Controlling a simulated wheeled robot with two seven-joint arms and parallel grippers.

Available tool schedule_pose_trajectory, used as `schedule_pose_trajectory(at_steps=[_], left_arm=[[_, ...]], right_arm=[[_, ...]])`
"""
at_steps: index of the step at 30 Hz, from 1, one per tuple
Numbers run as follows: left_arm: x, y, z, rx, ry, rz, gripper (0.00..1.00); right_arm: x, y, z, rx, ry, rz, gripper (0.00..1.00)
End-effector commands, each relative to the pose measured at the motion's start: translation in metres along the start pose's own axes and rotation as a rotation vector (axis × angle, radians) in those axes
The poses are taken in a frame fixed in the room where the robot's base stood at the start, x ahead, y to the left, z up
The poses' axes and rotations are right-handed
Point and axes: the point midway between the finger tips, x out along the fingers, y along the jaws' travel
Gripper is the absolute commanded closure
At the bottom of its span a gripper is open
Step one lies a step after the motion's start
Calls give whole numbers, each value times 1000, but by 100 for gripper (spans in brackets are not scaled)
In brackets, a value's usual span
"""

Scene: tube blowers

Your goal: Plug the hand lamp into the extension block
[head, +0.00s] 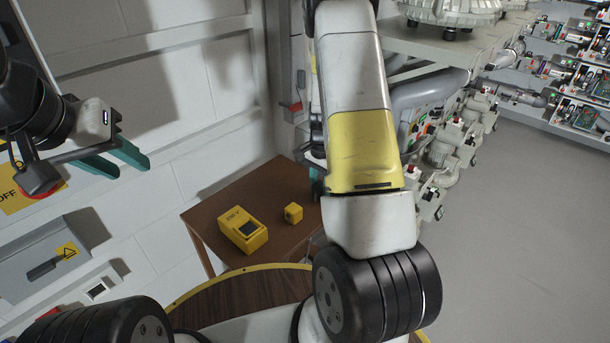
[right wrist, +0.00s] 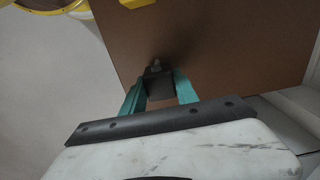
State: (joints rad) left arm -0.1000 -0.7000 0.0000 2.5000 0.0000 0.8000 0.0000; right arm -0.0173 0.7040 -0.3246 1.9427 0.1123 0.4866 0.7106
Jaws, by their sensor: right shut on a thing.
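My right gripper (right wrist: 160,88) is shut on a dark plug-like block (right wrist: 158,86) with a small grey tip (right wrist: 156,65), above the brown table top. In the head view my own right arm hides most of this gripper and what it holds. A yellow block marked 230 V with a dark recess (head: 246,229), probably the extension block, sits on the brown table (head: 220,198). A small yellow cube (head: 293,213) is beside it. A yellow edge shows at the top of the right wrist view (right wrist: 136,3). My left gripper (head: 132,168) is open and empty by the wall. No hand lamp is recognisable.
A round wooden surface with a yellow rim (head: 195,288) is in front of the brown table. Grey wall boxes (head: 50,255) are at the left. Machinery on a rack (head: 450,140) stands behind my right arm. Grey floor (head: 530,230) is clear at the right.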

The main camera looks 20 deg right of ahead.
Motion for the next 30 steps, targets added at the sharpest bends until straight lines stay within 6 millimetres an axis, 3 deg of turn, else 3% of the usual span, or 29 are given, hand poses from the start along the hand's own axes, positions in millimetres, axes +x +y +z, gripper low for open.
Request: schedule_pose_trajectory(at_steps=[30], left_arm=[[0,0,0,0,0,0,64]], right_arm=[[-49,0,0,0,1,0,100]])
